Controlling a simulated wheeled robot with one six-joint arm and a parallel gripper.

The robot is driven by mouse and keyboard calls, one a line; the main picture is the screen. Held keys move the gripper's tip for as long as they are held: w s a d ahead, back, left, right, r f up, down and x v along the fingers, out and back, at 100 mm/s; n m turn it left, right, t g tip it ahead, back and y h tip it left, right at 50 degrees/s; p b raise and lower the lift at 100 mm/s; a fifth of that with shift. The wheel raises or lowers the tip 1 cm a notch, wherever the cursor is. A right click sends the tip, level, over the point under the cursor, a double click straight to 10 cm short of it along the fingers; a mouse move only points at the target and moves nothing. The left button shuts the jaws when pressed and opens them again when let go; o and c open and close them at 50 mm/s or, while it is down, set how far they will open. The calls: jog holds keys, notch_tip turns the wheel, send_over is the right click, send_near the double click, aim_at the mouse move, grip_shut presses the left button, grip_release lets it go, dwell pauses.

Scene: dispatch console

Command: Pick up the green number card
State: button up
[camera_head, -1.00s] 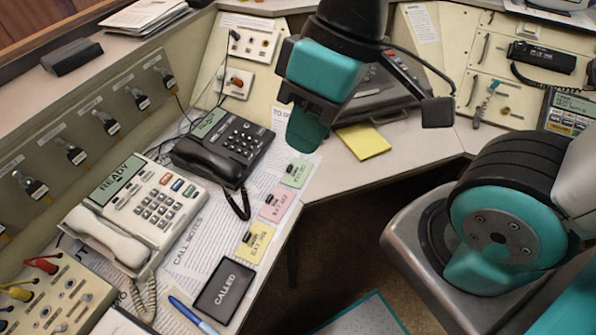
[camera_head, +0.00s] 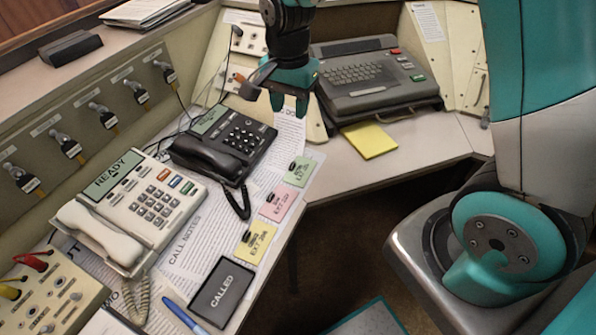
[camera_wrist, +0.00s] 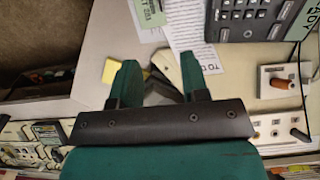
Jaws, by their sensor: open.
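The green number card (camera_head: 300,171) lies on the desk edge, above a pink card (camera_head: 279,204) and a yellow card (camera_head: 255,241) in the head view. It carries a small dark clip-like piece and printed text. In the wrist view the green card (camera_wrist: 151,13) shows at the top, partly cut off by the frame. My gripper (camera_head: 289,110) is open and empty, above the desk at the back, beyond the card and apart from it. In the wrist view the spread teal fingers of my gripper (camera_wrist: 166,72) have nothing between them.
A black phone (camera_head: 223,146) stands left of the green card, and a cream phone (camera_head: 132,212) is nearer. A grey typewriter-like machine (camera_head: 372,82) and a yellow pad (camera_head: 369,140) sit at the back right. A "CALLED" tray (camera_head: 222,294) lies at the front. Printed sheets surround the cards.

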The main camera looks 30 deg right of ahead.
aim_at(291, 165)
notch_tip(291, 165, down, 17)
jog(key=shift+a+r, duration=0.1)
dwell(0.4)
grip_shut()
